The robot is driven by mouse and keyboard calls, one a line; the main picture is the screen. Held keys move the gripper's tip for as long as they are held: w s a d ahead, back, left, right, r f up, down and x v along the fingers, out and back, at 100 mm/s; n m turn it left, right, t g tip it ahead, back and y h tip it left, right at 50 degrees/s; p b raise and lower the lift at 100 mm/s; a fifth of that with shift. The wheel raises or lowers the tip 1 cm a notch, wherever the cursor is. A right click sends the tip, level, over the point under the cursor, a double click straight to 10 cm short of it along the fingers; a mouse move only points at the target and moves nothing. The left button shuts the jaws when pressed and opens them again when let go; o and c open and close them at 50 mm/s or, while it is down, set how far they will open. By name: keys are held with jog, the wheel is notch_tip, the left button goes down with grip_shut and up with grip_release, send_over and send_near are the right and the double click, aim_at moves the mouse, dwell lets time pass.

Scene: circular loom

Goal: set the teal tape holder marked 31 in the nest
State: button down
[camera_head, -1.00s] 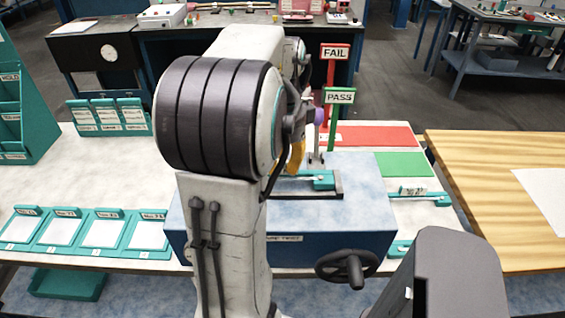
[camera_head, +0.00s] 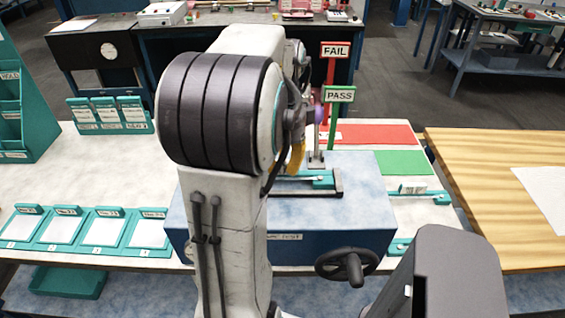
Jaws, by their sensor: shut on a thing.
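A teal tape holder (camera_head: 322,181) with a pale strip lies flat in the dark-edged nest (camera_head: 338,184) on top of the blue block (camera_head: 335,225). Only its right part shows; my arm covers the rest, and no number on it can be read. My gripper (camera_head: 296,160) is mostly hidden behind my arm. A yellow part of it shows, reaching down to the holder's left visible end, and it is shut on the holder. Whether the holder is fully seated cannot be told. A grey upright post (camera_head: 316,158) stands just behind the holder.
A handwheel (camera_head: 346,265) sticks out of the block's front. Red (camera_head: 375,134) and green (camera_head: 402,162) pads with FAIL and PASS signs are behind right. Another teal holder (camera_head: 415,192) lies right of the block. Teal card trays (camera_head: 85,232) line the front left.

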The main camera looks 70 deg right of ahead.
aim_at(283, 164)
jog(key=shift+f, duration=0.2)
jog(key=c, duration=1.1)
grip_release()
jog(key=shift+r, duration=0.1)
notch_tip(283, 164, up, 12)
jog(key=shift+f, duration=0.1)
